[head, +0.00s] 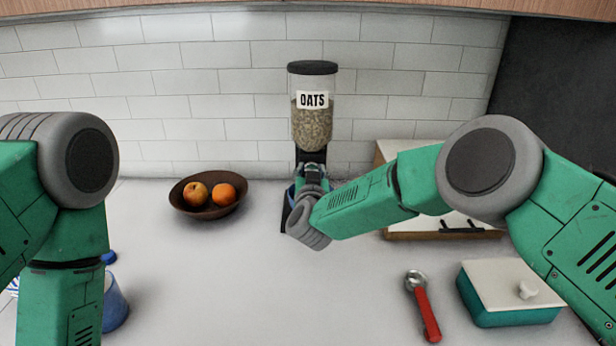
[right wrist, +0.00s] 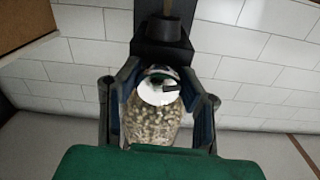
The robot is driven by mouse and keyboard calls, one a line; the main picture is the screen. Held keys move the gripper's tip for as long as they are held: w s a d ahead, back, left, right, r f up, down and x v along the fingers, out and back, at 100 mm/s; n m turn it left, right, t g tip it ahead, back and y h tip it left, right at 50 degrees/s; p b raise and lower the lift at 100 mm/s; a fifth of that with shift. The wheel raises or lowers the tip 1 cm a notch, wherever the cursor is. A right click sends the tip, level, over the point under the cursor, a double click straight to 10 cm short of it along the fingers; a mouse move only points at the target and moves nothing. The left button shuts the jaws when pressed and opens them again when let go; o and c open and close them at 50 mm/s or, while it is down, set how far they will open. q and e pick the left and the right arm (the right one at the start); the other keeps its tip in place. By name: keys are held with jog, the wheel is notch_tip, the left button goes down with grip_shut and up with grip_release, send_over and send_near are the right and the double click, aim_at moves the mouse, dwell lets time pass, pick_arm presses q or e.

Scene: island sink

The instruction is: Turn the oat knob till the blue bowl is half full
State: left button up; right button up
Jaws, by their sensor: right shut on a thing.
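The oat dispenser (head: 313,121) stands against the tiled wall, with a black lid, an OATS label and oats in its clear hopper. My right gripper (head: 312,172) is at its front, just under the hopper, and hides the knob there. In the right wrist view the fingers are on both sides of a pale round piece with a dark bar, seemingly the knob (right wrist: 158,90), with oats (right wrist: 150,122) behind it. The gripper is shut on it. My left gripper is out of view.
A brown bowl with fruit (head: 183,207) stands left of the dispenser. A wooden box (head: 407,236) is behind my right arm. A red-handled scoop (head: 428,315) and a teal lidded dish (head: 508,316) lie front right. A blue vessel (head: 116,304) is partly behind my left arm. The middle counter is clear.

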jog(key=shift+w+d+f+m+b, duration=0.1)
jog(key=shift+m+b, duration=0.3)
jog(key=shift+m, duration=0.2)
jog(key=shift+d+f+m+b, duration=0.1)
jog(key=shift+m+b, duration=0.3)
jog(key=shift+m, duration=0.2)
jog(key=shift+r+m, duration=0.1)
jog(key=shift+m, duration=0.3)
jog(key=shift+r, duration=0.1)
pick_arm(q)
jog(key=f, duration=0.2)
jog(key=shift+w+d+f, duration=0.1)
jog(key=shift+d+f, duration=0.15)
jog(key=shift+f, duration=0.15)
pick_arm(e)
jog(key=shift+a+r, duration=0.1)
jog(key=shift+a, duration=0.2)
jog(key=o, duration=1)
jog(key=shift+o, duration=1)
jog(key=shift+d, duration=0.15)
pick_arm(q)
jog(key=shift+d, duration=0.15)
